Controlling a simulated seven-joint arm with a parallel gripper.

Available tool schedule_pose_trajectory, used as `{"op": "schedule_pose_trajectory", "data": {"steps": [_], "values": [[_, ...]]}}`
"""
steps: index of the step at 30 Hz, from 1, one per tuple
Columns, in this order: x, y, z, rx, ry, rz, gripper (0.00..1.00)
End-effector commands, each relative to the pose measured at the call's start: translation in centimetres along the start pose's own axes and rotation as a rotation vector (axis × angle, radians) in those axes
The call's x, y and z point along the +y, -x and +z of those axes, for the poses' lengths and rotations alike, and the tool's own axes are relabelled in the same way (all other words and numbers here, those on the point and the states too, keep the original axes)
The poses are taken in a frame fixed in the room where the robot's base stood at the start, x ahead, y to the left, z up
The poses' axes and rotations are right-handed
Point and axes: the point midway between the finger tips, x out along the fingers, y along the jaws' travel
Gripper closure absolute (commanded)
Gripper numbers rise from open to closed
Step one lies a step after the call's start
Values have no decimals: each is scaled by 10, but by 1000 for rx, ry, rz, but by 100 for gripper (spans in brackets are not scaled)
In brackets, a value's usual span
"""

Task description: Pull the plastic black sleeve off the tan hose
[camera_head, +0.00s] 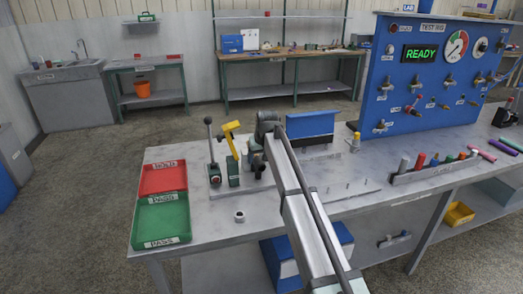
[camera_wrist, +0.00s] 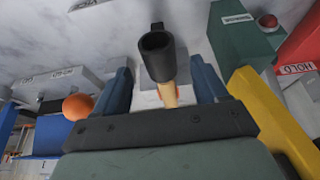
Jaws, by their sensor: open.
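The black sleeve (camera_wrist: 157,58) shows in the wrist view as a dark open-ended tube, with a small dark tab at its far rim. The tan hose (camera_wrist: 168,95) comes out of its near end. My gripper (camera_wrist: 161,68) is open, with one blue finger on each side of the hose and sleeve. Gaps show between the fingers and the sleeve, and I cannot tell whether anything touches the hose.
A yellow lever (camera_head: 232,140) and a grey-black lever (camera_head: 211,140) stand left of my wrist. Red (camera_head: 163,177) and green (camera_head: 162,218) trays lie at the bench's left end. A small ring (camera_head: 239,216) lies on clear bench. The blue test rig (camera_head: 425,75) stands at right.

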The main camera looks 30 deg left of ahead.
Motion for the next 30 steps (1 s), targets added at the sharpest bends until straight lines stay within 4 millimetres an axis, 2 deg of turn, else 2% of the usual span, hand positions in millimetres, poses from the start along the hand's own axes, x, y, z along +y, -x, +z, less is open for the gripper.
{"op": "schedule_pose_trajectory", "data": {"steps": [3,9,20,30], "values": [[0,-15,0,0,0,0,28],[0,-29,0,-1,0,0,28],[0,-32,0,0,0,0,28],[0,-32,0,0,0,0,58]]}}
